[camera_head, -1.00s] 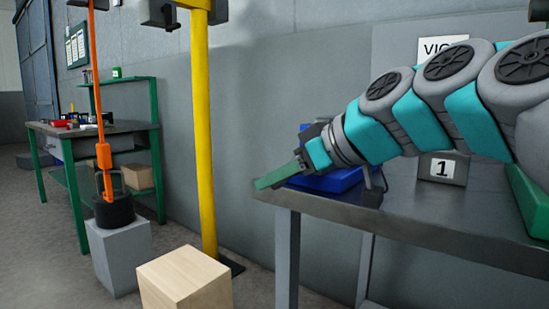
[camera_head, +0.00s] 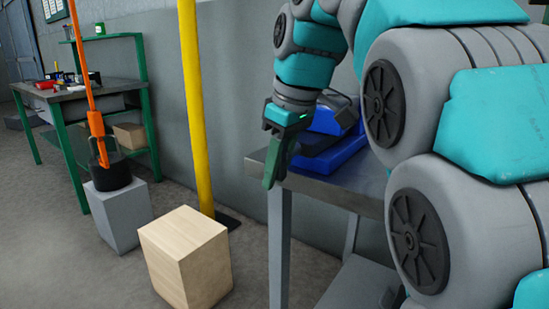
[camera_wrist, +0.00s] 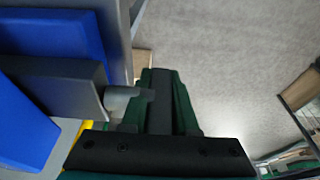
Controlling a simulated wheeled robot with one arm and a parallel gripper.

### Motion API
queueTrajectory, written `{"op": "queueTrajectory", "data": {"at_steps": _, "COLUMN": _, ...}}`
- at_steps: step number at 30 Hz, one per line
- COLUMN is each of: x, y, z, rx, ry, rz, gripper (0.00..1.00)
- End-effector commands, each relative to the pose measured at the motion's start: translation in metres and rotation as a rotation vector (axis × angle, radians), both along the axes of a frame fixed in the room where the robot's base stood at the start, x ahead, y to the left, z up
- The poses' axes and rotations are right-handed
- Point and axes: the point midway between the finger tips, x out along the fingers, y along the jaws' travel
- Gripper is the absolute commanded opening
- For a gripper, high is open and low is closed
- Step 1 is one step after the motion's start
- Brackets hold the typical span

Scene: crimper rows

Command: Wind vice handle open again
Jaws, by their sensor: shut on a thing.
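The blue vice (camera_head: 335,157) sits at the left end of the grey bench. In the wrist view its blue body (camera_wrist: 55,28) and dark grey jaw (camera_wrist: 65,88) fill the left side. A light grey screw end (camera_wrist: 118,98) runs from the jaw to my gripper. My gripper (camera_head: 272,165) hangs at the bench's left end with its green fingers pointing down. In the wrist view my gripper (camera_wrist: 160,85) is shut on the dark vice handle (camera_wrist: 160,108) at the screw's end. The fingers hide most of the handle.
The grey bench (camera_head: 365,190) carries the vice. A wooden block (camera_head: 185,255) and a grey block (camera_head: 120,215) stand on the floor to the left. A yellow post (camera_head: 195,110) rises behind them. A green-legged workbench (camera_head: 95,90) is at the far left.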

Motion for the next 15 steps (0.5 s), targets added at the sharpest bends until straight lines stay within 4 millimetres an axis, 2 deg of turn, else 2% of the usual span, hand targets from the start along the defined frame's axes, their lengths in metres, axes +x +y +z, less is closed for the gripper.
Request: {"op": "queueTrajectory", "data": {"at_steps": 15, "x": 0.0002, "y": -0.0004, "z": 0.0004, "rx": -0.038, "ry": 0.025, "rz": 0.001, "gripper": 0.0}}
